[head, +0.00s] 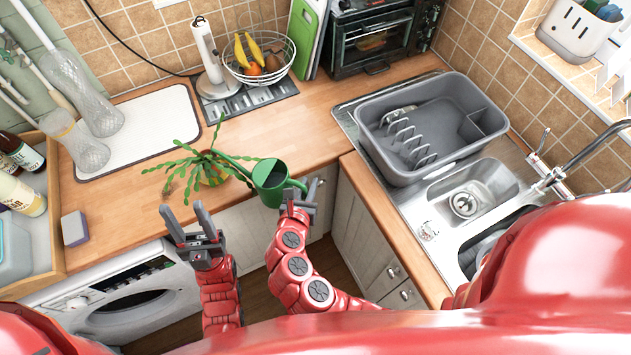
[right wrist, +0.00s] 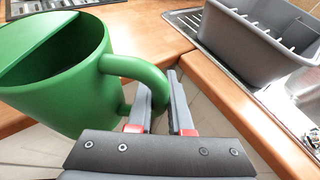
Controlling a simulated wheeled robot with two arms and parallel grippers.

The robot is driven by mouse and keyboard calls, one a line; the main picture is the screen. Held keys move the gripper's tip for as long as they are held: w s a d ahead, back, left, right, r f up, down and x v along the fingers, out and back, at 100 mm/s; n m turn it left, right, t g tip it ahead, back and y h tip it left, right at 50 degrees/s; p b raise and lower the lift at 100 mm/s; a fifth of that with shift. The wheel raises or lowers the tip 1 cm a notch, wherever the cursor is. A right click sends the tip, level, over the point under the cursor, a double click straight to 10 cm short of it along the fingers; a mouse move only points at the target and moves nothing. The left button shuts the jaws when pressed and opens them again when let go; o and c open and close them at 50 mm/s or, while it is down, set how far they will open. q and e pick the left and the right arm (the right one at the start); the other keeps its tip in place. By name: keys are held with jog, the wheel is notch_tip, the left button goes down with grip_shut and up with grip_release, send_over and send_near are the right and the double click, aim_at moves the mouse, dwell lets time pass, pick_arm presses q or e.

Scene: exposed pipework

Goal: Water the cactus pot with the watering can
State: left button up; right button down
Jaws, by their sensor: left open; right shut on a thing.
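The green watering can (head: 270,180) is at the front edge of the wooden counter, its spout reaching left over the cactus. My right gripper (head: 299,194) is shut on the can's handle; the right wrist view shows the can (right wrist: 55,75) and the jaws (right wrist: 160,100) around the lower handle. The cactus (head: 203,163) has long drooping green stems and stands on the counter left of the can. Its pot (head: 212,177) is mostly hidden by stems. My left gripper (head: 188,220) is open and empty, in front of the counter, below and left of the cactus. No water is visible.
A grey dish tub (head: 430,125) stands by the sink (head: 470,192) on the right. A fruit basket (head: 258,60) and a paper towel holder (head: 212,62) stand behind. A washing machine (head: 130,300) is under the counter.

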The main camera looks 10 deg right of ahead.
aim_at(299, 182)
jog(key=r+p, duration=0.1)
jog(key=p, duration=0.2)
jog(key=w+a+r+n+h+p, duration=0.1)
jog(key=p, duration=0.2)
jog(key=shift+a+r+n+g, duration=0.15)
jog(key=shift+r+n+g, duration=0.15)
jog(key=shift+g, duration=0.1)
jog(key=shift+r, duration=0.2)
dwell(1.5)
jog(key=shift+r, duration=0.4)
jog(key=shift+r, duration=0.15)
dwell(0.8)
jog(key=shift+a+r+n, duration=0.1)
jog(key=shift+r+n, duration=0.2)
jog(key=shift+r, duration=0.1)
jog(key=shift+r, duration=0.35)
dwell(0.9)
jog(key=shift+r+h, duration=0.25)
jog(key=shift+h, duration=0.05)
